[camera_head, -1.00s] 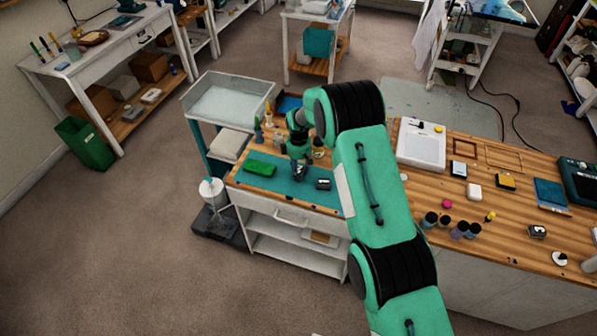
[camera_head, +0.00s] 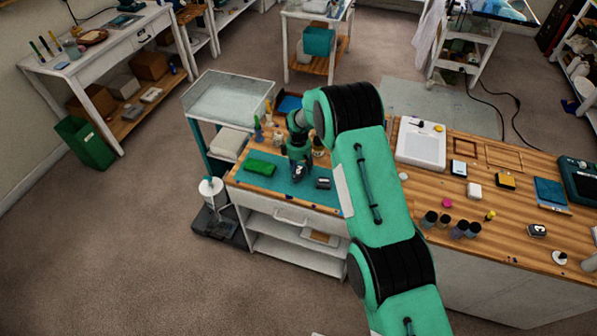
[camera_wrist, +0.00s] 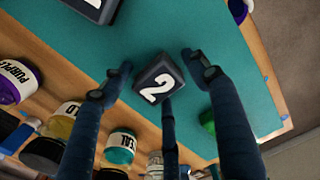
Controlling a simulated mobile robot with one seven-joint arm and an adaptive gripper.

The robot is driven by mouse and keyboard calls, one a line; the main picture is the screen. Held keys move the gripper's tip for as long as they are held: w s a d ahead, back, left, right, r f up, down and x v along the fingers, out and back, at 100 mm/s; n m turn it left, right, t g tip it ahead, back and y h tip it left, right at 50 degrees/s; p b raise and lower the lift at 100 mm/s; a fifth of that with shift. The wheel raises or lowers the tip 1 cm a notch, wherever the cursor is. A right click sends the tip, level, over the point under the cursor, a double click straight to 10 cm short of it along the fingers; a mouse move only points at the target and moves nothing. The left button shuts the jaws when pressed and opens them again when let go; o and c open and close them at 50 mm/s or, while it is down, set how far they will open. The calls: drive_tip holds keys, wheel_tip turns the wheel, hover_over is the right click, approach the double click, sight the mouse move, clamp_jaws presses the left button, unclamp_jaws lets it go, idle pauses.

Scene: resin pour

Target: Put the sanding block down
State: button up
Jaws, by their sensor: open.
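A small dark block with a white "2" on its top, which I take for the sanding block (camera_wrist: 157,86), lies on or just above the teal mat (camera_wrist: 150,35); I cannot tell if it touches. My gripper (camera_wrist: 160,80) is open, its fingers spread around the block with visible gaps at the left and right fingertips. The third finger reaches close to the block's lower edge. In the head view my gripper (camera_head: 299,172) is low over the mat, and the block is largely hidden there.
A second dark block (camera_head: 323,183) lies on the mat to the right. A green item (camera_head: 260,168) lies to the left. Several bottles, one labelled purple (camera_wrist: 15,82), stand along the mat's edge. The mat's front part is bare.

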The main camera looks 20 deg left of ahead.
sight(299, 170)
drive_tip(key=shift+r, duration=0.15)
wheel_tip(299, 170, up, 12)
drive_tip(key=b, duration=0.1)
idle(0.7)
idle(0.6)
